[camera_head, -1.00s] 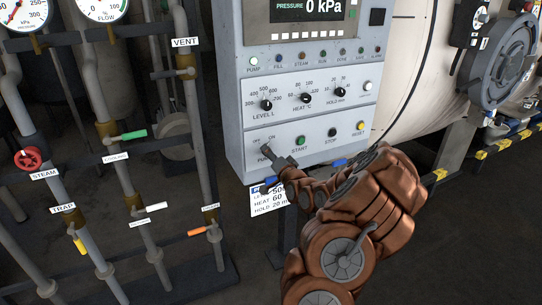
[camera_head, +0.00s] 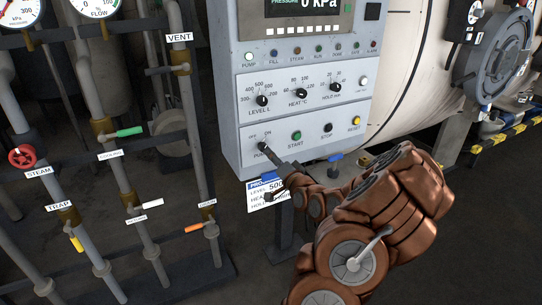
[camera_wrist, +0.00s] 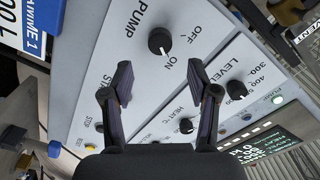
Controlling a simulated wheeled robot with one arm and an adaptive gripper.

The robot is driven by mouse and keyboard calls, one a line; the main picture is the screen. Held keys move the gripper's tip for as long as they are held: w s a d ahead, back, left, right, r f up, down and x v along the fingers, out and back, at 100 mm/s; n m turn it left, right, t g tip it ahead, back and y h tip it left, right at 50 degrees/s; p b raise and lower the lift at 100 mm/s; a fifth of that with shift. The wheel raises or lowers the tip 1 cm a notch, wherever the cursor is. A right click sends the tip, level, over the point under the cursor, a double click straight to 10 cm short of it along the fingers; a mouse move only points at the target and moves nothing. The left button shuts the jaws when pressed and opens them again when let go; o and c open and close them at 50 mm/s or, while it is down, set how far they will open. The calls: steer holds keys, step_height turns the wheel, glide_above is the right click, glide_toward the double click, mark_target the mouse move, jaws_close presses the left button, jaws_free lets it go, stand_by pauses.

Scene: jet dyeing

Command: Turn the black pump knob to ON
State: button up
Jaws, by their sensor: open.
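The black pump knob (camera_wrist: 159,41) sits on the pale control panel in the wrist view, between the PUMP, OFF and ON labels. Its white mark appears to point toward ON. My gripper (camera_wrist: 161,68) is open, with one dark finger on each side of the picture. The knob shows beyond the fingertips, and nothing is held. In the head view my gripper (camera_head: 277,155) is at the panel's lower left, just right of and below the knob (camera_head: 263,146), partly covering the PUMP label. The pump lamp (camera_head: 249,57) looks lit pale green.
The green START button (camera_head: 296,136), black STOP button (camera_head: 327,128) and yellow RESET button (camera_head: 354,121) are right of the knob. The LEVEL knob (camera_head: 262,100) is above. A paper sign (camera_head: 262,190) hangs below. Pipes with valves (camera_head: 21,157) stand left.

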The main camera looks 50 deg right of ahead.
steer(key=shift+v, duration=0.75)
steer(key=w+a+f+n+g+y+p, duration=0.15)
steer(key=a+n+g+y, duration=0.5)
steer(key=a, duration=1.35)
steer(key=s+a+r+n+g+h+p, duration=0.1)
steer(key=s+a+n+g, duration=0.4)
steer(key=s+a, duration=0.5)
steer(key=shift+s+a+r+g+p, duration=0.3)
steer(key=shift+s+r+g+p, duration=0.3)
steer(key=shift+s+g, duration=0.3)
steer(key=s+a+r+n+g, duration=0.1)
steer(key=s+a+r, duration=0.1)
steer(key=s, duration=0.4)
steer(key=s+a+r+n+g, duration=0.1)
steer(key=s+a+r+g, duration=0.1)
steer(key=s+a, duration=0.3)
steer(key=s+a+r+n+g+p, duration=0.1)
steer(key=s+a+r+g, duration=0.1)
steer(key=s, duration=0.7)
steer(key=shift+s+a+r+g, duration=0.1)
steer(key=shift+a+r+g, duration=0.2)
steer(key=shift+a, duration=0.5)
